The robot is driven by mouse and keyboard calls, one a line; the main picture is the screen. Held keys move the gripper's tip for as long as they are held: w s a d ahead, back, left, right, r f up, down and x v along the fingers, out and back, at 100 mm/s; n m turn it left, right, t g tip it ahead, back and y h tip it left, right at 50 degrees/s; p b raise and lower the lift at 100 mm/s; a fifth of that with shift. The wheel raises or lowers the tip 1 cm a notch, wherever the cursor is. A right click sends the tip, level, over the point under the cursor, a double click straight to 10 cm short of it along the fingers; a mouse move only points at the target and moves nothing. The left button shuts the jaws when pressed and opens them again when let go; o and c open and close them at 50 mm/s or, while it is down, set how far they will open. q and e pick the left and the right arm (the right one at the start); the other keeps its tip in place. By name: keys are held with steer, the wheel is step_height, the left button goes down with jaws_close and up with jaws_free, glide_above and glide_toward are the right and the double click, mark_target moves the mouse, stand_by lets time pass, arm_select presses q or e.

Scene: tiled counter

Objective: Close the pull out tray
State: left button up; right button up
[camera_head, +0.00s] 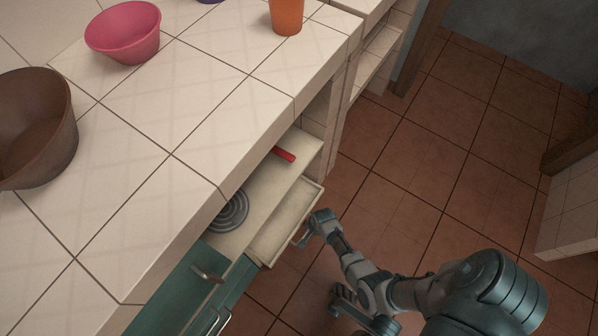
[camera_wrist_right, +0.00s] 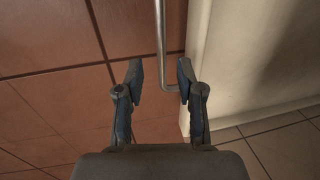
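The pull out tray (camera_head: 287,226) is a shallow cream tray standing out from under the tiled counter, above the floor. A thin metal handle (camera_head: 302,236) is on its front. In the right wrist view the handle (camera_wrist_right: 161,40) is a grey bar that bends toward the pale tray front (camera_wrist_right: 225,70). My right gripper (camera_head: 314,226) is at the handle. In the wrist view my right gripper (camera_wrist_right: 160,75) is open, with one finger on each side of the bar; contact cannot be told.
A shelf (camera_head: 262,190) above the tray holds a dark coil (camera_head: 231,212) and a red object (camera_head: 285,154). Teal cabinet fronts (camera_head: 178,292) are beside it. A pink bowl (camera_head: 125,35), brown pot (camera_head: 38,125) and orange cup (camera_head: 287,15) stand on the counter. Floor (camera_head: 440,150) is clear.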

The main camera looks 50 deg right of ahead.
mark_target(308, 231)
steer(key=f, duration=0.1)
steer(key=f+b, duration=0.1)
steer(key=f, duration=0.1)
steer(key=shift+w+a+b, duration=0.25)
steer(key=shift+w+b, duration=0.1)
steer(key=shift+w, duration=0.05)
steer(key=shift+d, duration=0.1)
steer(key=shift+f, duration=0.1)
jaws_close()
